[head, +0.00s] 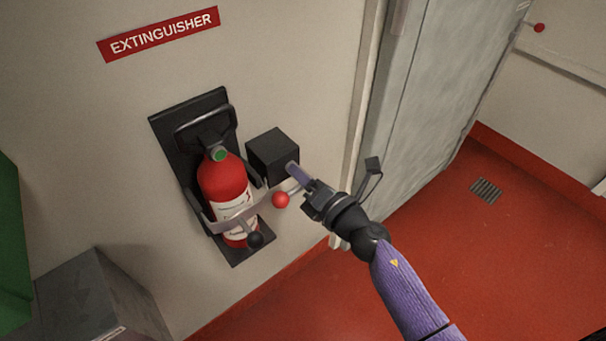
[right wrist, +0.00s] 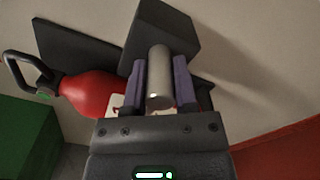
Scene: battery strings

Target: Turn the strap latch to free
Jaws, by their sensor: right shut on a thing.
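A red fire extinguisher (head: 222,181) stands in a black wall bracket (head: 172,130), with a grey strap (head: 226,219) around its lower body. It also shows in the right wrist view (right wrist: 92,93). A black box (head: 273,155) sits on the wall right of it, and it fills the upper middle of the right wrist view (right wrist: 160,32). My right gripper (head: 294,172) is shut on a metal cylinder (right wrist: 159,80) in front of this box. I cannot tell whether the cylinder is the latch's handle. A red ball (head: 281,199) and a black ball (head: 255,239) are near the strap. My left gripper is out of view.
A red EXTINGUISHER sign (head: 158,34) is on the wall above. A grey metal box (head: 95,300) and a green object (head: 12,240) stand at the left. A grey door (head: 425,85) is to the right. The red floor (head: 500,260) is open at lower right.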

